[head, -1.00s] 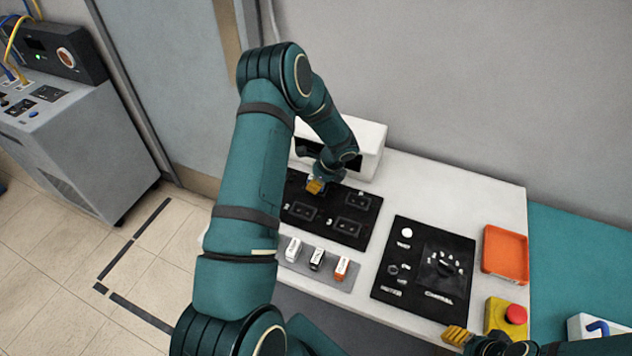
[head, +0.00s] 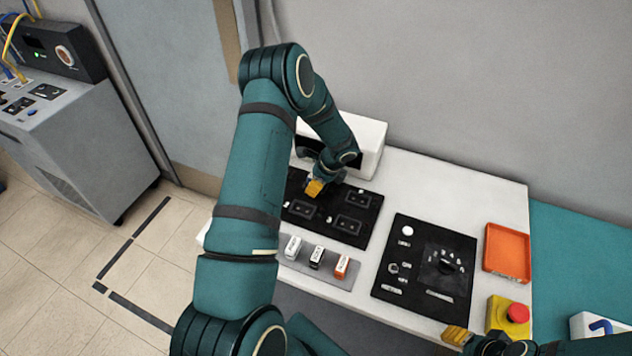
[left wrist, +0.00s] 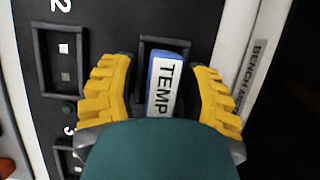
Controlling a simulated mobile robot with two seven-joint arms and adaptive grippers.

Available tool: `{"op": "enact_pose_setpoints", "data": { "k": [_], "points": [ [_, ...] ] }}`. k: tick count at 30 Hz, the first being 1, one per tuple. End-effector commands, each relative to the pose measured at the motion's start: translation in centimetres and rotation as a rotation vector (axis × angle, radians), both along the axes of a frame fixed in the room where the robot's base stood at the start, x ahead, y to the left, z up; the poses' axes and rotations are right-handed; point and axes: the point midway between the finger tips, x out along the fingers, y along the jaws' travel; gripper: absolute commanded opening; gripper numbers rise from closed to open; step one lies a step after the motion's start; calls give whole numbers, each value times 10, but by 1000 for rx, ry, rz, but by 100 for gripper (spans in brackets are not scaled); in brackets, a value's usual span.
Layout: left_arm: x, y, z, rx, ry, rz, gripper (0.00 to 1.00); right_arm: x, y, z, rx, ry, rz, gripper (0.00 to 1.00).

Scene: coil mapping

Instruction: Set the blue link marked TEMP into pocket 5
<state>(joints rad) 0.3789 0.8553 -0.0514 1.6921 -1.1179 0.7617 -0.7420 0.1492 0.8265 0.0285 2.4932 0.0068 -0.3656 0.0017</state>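The blue link marked TEMP (left wrist: 165,85) has a white label. It lies between my left gripper's yellow fingers (left wrist: 161,75) in the left wrist view, over or in a dark framed pocket (left wrist: 165,43). It sits slightly skewed to the frame; how deep it is cannot be told. A gap shows between the link and the left-hand finger, so the gripper looks open around it. The pocket's number is hidden. In the head view my left gripper (head: 315,188) is low at the black board's far left part, hiding the link. My right gripper (head: 456,335) is at the bottom edge, its opening unclear.
The black board (head: 370,225) has other framed pockets. White, black and orange-red links stand on a grey rack (head: 338,277) in front. A white housing (head: 370,140) rises behind. A control panel (head: 385,290), orange tray (head: 507,252) and red stop button (head: 517,313) are to the right.

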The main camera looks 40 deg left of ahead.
Motion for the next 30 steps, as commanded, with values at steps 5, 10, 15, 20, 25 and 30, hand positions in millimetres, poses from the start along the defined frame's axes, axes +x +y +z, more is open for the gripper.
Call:
{"op": "enact_pose_setpoints", "data": {
  "k": [5,10,15,20,25,30],
  "points": [
    [0,1,2,2,1,0,44,0,0,1,0,0,0,47],
    [0,1,15,2,0,1,44,0,-1,15,2,0,-1,47],
    [6,-11,45,4,-6,-2,44,-1,-1,14,2,1,1,47],
    [10,-24,78,4,-7,0,44,-1,-1,14,2,1,1,47],
    [13,-35,105,4,-5,0,44,-1,-1,15,2,0,0,47],
    [15,-41,121,3,-2,0,44,0,-1,15,3,-1,0,47]
  ]
}}
